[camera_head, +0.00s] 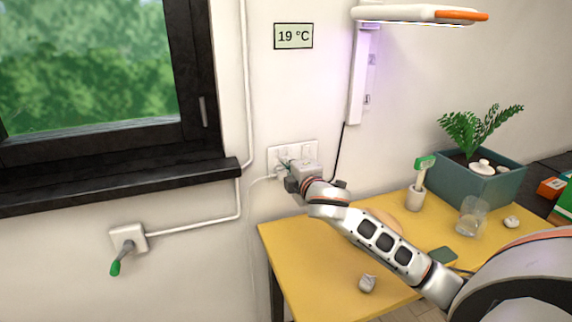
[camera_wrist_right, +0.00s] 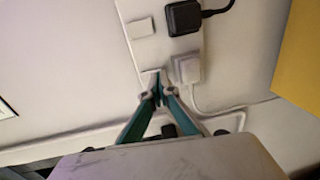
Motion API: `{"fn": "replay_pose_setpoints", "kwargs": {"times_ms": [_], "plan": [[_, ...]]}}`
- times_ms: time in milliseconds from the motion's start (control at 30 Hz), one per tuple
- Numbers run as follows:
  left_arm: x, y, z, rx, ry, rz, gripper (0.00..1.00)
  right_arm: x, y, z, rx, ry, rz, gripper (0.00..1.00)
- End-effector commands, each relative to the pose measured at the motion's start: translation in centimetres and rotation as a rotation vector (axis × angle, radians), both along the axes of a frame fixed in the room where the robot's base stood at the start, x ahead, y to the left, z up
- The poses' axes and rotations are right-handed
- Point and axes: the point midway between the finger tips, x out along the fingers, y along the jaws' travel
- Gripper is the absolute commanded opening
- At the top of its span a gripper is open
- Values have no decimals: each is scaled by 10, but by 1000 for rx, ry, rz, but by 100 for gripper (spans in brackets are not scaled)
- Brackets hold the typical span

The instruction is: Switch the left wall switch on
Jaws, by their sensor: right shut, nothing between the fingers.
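The white wall plate (camera_head: 311,147) is on the wall above the table's left end; my right gripper partly covers it in the head view. In the right wrist view the plate (camera_wrist_right: 160,45) carries two switches, a black plug (camera_wrist_right: 183,17) and a white plug (camera_wrist_right: 187,68). The left switch (camera_wrist_right: 149,76) is at my fingertips and partly hidden by them. The right switch (camera_wrist_right: 141,27) is clear. My right gripper (camera_head: 286,172) is shut and empty, its teal fingers (camera_wrist_right: 158,92) together against or just before the left switch. Contact and switch position cannot be told. My left gripper is out of view.
A yellow table (camera_head: 330,262) stands below, with a brush in a cup (camera_head: 415,197), a glass (camera_head: 471,216) and a planter (camera_head: 482,185). A lamp (camera_head: 415,14) juts out above. A window sill (camera_head: 110,182) and a wall box with a green-ended part (camera_head: 128,238) are left.

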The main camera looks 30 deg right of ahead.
Motion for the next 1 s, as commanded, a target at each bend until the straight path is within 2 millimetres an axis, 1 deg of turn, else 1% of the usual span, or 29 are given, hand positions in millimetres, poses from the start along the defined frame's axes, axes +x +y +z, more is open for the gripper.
{"fn": "replay_pose_setpoints", "kwargs": {"times_ms": [133, 467, 567, 733, 1000], "plan": [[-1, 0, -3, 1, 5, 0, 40, 6, -1, -1, 0, 0, 1, 0], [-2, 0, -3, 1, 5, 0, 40, 7, -1, -1, 1, 0, 1, 0], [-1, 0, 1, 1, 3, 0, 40, 8, -2, -1, 2, -9, -1, 0], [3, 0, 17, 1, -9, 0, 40, 13, -3, 0, -4, -57, -4, 0], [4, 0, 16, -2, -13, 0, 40, 13, -4, -2, -8, -59, -3, 0]]}}
